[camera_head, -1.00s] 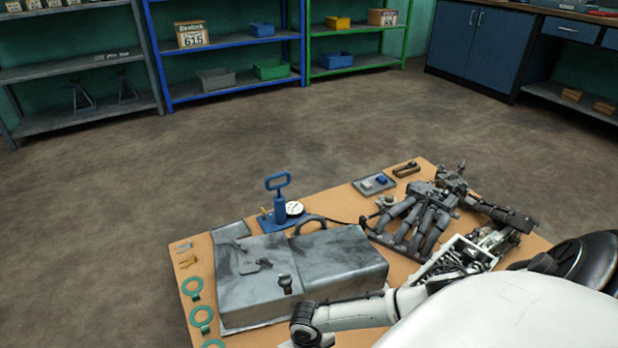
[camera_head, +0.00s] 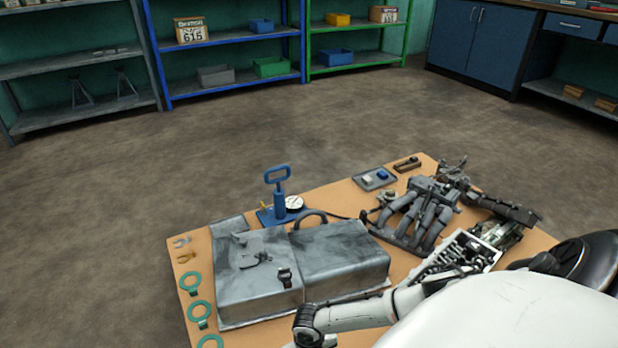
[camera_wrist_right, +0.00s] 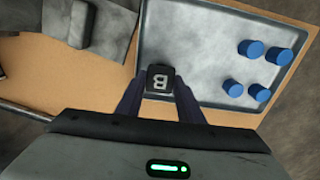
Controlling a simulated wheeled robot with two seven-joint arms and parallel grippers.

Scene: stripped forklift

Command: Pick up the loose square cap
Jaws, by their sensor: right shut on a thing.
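The square cap (camera_wrist_right: 159,79) is small and dark with a light letter-like mark on its top. In the right wrist view it sits between the two fingertips of my right gripper (camera_wrist_right: 158,88), which is shut on it. It appears over the near left part of a grey tray (camera_wrist_right: 205,50); I cannot tell whether it touches the tray. In the head view neither the cap nor my right gripper can be made out. My left gripper is in neither view.
Several blue round pieces (camera_wrist_right: 250,49) stand in the tray's right part. A dark block (camera_wrist_right: 80,22) lies at the upper left. On the tan table (camera_head: 328,198) are a grey metal box (camera_head: 340,250), a blue hand pump (camera_head: 277,195), green rings (camera_head: 200,314) and grey engine parts (camera_head: 425,210).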

